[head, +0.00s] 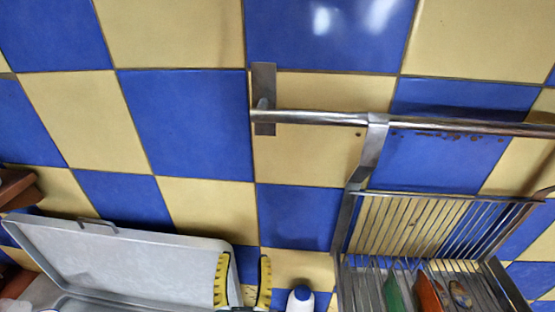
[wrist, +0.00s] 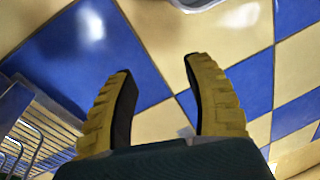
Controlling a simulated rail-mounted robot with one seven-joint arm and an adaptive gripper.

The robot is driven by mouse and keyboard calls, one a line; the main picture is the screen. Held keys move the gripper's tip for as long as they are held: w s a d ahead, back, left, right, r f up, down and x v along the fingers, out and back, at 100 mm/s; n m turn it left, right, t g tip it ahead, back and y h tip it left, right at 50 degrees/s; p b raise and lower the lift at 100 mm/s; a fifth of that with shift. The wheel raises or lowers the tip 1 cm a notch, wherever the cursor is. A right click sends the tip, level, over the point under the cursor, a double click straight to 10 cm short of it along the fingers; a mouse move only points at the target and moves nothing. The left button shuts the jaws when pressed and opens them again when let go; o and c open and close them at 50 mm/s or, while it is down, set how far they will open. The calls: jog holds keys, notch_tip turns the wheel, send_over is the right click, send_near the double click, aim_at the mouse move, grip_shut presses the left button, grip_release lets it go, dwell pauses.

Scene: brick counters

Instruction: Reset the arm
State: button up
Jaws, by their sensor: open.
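My gripper (head: 242,281) shows at the bottom middle of the head view, with two yellow ridged fingers pointing up. They stand apart with nothing between them. In the wrist view my gripper (wrist: 158,78) is open and empty in front of the blue and cream tiled wall. The rest of my arm is mostly out of the head view.
A metal tray or lid (head: 130,262) leans at the lower left. A metal rack (head: 345,215) hangs from a wall rail (head: 320,117) at right, with green and red items in it. A white bottle with a blue cap (head: 300,299) stands between.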

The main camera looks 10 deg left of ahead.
jog(key=s+d+r+m+t+h, duration=0.2)
jog(key=d+r+h, duration=0.1)
jog(key=d+r, duration=0.7)
jog(key=s+d+r+m+t+h, duration=0.2)
jog(key=s+d+r+h, duration=0.1)
jog(key=d+r, duration=0.7)
notch_tip(320, 180, up, 15)
jog(key=a+n+y+p, duration=0.2)
jog(key=a+n+p, duration=0.1)
jog(key=p, duration=1.1)
jog(key=shift+s+f+n, duration=0.2)
jog(key=shift+s+n, duration=0.15)
jog(key=shift+n, duration=0.05)
